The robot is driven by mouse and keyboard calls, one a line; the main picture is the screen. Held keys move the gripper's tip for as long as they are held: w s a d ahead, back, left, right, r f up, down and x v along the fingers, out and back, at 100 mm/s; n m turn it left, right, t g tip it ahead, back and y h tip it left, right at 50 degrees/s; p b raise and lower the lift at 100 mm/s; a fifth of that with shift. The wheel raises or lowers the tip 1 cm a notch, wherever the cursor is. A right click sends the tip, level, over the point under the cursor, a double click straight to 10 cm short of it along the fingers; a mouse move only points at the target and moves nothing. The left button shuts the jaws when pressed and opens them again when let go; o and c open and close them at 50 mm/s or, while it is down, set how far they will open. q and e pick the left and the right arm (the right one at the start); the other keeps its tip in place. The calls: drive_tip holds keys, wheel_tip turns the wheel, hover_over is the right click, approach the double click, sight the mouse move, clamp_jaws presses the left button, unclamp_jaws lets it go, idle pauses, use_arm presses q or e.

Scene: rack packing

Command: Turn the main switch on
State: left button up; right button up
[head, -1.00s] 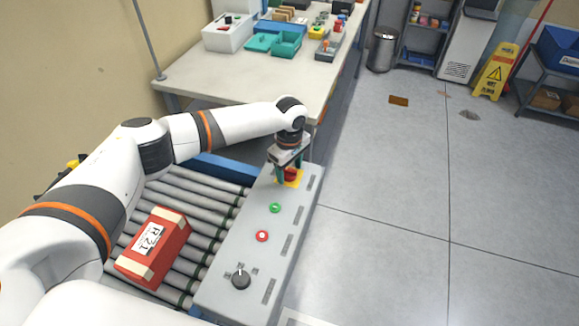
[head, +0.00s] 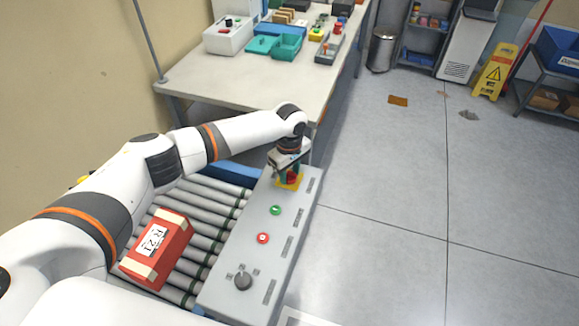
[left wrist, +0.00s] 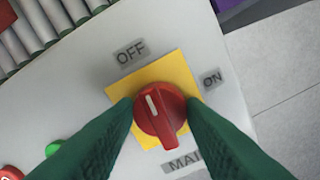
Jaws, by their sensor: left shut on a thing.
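The main switch is a red rotary knob (left wrist: 160,122) on a yellow square plate (left wrist: 180,70), seen close up in the left wrist view. Its white mark points toward the OFF label (left wrist: 130,53). The ON label (left wrist: 212,78) lies to the right of the plate. My left gripper (left wrist: 160,110) has its green fingers on both sides of the knob and is shut on it. In the head view the left gripper (head: 289,174) stands over the far end of the grey control panel (head: 245,250), partly hiding the knob (head: 293,178). My right gripper is not in view.
The panel also holds a green button (head: 275,210), a red button (head: 263,238) and a dark rotary selector (head: 243,281). A red box (head: 157,248) marked R21 lies on the roller conveyor (head: 215,210). A worktable (head: 225,85) stands behind. The floor to the right is open.

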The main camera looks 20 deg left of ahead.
use_arm(q)
drive_tip(key=m+p, duration=0.2)
drive_tip(key=p, duration=0.1)
drive_tip(key=shift+s+r, duration=0.1)
drive_tip(key=shift+r, duration=0.1)
drive_tip(key=shift+f+m+p, duration=0.1)
drive_tip(key=shift+m+p, duration=0.35)
drive_tip(key=shift+m, duration=0.05)
drive_tip(key=m, duration=0.2)
drive_tip(key=shift+f+m, duration=0.1)
drive_tip(key=shift+m, duration=0.3)
drive_tip(key=m+p, duration=0.1)
drive_tip(key=m, duration=0.2)
drive_tip(key=shift+m, duration=0.3)
drive_tip(key=m, duration=0.3)
drive_tip(key=shift+m, duration=2.2)
drive_tip(key=o, duration=1)
